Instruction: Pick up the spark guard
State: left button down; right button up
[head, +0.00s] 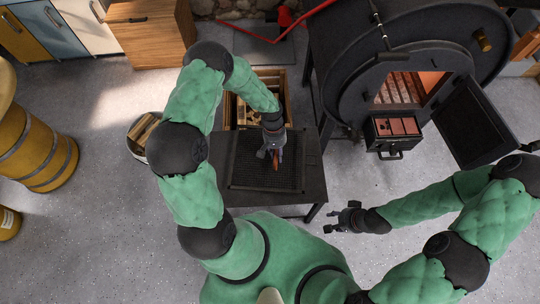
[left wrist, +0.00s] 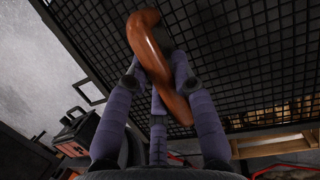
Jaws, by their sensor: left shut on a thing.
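The spark guard (head: 250,172) is a black mesh panel with a curved brown handle, over the dark side table in the head view. Its mesh (left wrist: 235,55) fills much of the left wrist view, with the handle (left wrist: 150,50) in front. My left gripper (head: 272,152) is above the panel, its fingers (left wrist: 165,85) shut around the brown handle. I cannot tell whether the panel touches the table. My right gripper (head: 343,219) is empty and open, to the right of the table and low in the head view.
The dark side table (head: 312,180) stands under the guard. The barrel stove (head: 350,60) is at the upper right, its door (head: 470,122) open and an ash drawer (head: 392,130) at its front. A wooden crate (head: 232,112) and log bucket (head: 140,130) are nearby. Yellow barrels (head: 38,150) stand left.

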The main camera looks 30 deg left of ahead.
pick_arm(q)
jog(key=w+d+r, duration=0.1)
jog(key=d+r, duration=0.1)
jog(key=w+d+r+p, duration=0.1)
jog(key=d, duration=0.2)
jog(key=w+d+r+p, duration=0.1)
jog(key=w+d+r, duration=0.1)
jog(key=d, duration=0.1)
jog(key=shift+d+r, duration=0.15)
jog(key=shift+r, duration=0.15)
jog(key=shift+w+d+r, duration=0.3)
jog(key=shift+d+r, duration=0.05)
jog(key=shift+d, duration=0.35)
